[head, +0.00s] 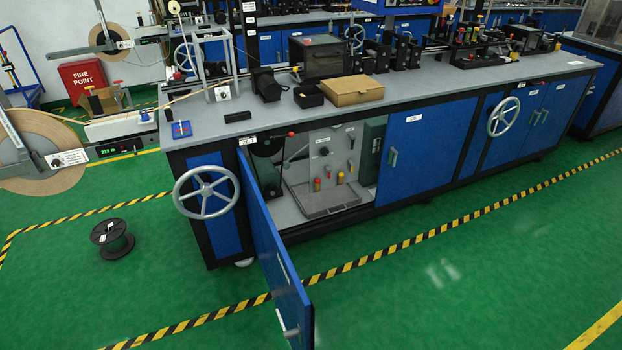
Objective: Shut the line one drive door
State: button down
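In the head view, a blue cabinet door (268,252) stands wide open at the left part of the long workbench. It swings out toward me over the green floor, and a pale handle (291,332) shows near its lower free end. The open drive compartment (318,165) behind it shows a grey panel, a tray, red and yellow knobs, a dark pulley and a green box. Whether this is line one is not readable in the view. My gripper is not in view.
A silver handwheel (206,192) sticks out left of the open door. A black spool (112,239) lies on the floor at left. A closed blue door (425,150) is right of the opening. Open green floor (450,270) lies in front, crossed by yellow-black tape.

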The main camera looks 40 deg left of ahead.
aim_at(289, 295)
jog(key=k, duration=0.85)
jog(key=u, duration=1.6)
